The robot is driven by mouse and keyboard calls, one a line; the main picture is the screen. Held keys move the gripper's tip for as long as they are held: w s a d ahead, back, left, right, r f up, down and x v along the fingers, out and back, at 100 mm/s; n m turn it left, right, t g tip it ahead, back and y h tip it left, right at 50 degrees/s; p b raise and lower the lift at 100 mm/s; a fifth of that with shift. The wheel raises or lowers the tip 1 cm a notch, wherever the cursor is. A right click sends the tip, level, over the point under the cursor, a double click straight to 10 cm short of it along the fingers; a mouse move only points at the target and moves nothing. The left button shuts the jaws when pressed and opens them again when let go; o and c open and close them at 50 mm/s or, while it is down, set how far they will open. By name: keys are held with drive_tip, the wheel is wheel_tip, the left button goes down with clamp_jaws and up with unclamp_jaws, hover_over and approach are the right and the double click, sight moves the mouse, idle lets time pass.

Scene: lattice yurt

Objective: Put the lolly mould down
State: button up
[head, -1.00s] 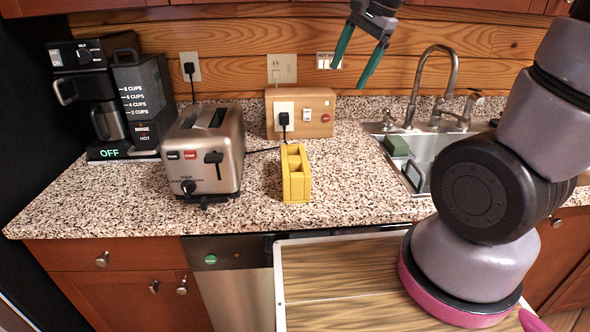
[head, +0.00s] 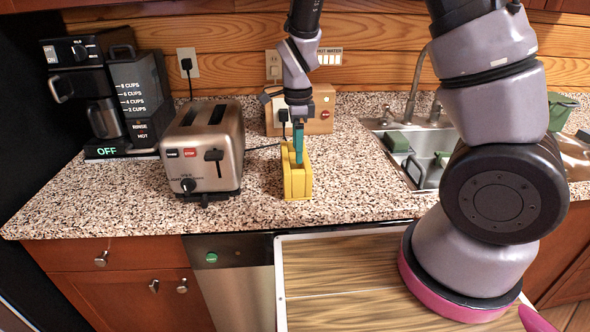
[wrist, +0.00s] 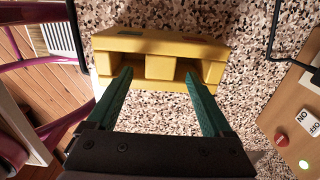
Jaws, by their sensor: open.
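The lolly mould is most likely the yellow block with open compartments (head: 298,185). It rests on the speckled counter, right of the toaster, and also shows in the wrist view (wrist: 160,42). My gripper (head: 299,158) points down at the mould's back part. In the wrist view my gripper (wrist: 158,73) has its two teal fingers spread apart, with the tips over the mould's near edge and a compartment divider between them. Nothing is held between the fingers. Whether a finger touches the mould cannot be told.
A steel toaster (head: 203,152) stands close on the left, with a coffee maker (head: 105,95) beyond it. A wooden box with a socket and switches (head: 320,112) is just behind the mould. The sink (head: 425,143) is to the right. The counter's front edge is near.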

drive_tip(key=f, duration=0.7)
drive_tip(key=shift+a+f, duration=0.15)
drive_tip(key=shift+a, duration=0.2)
clamp_jaws()
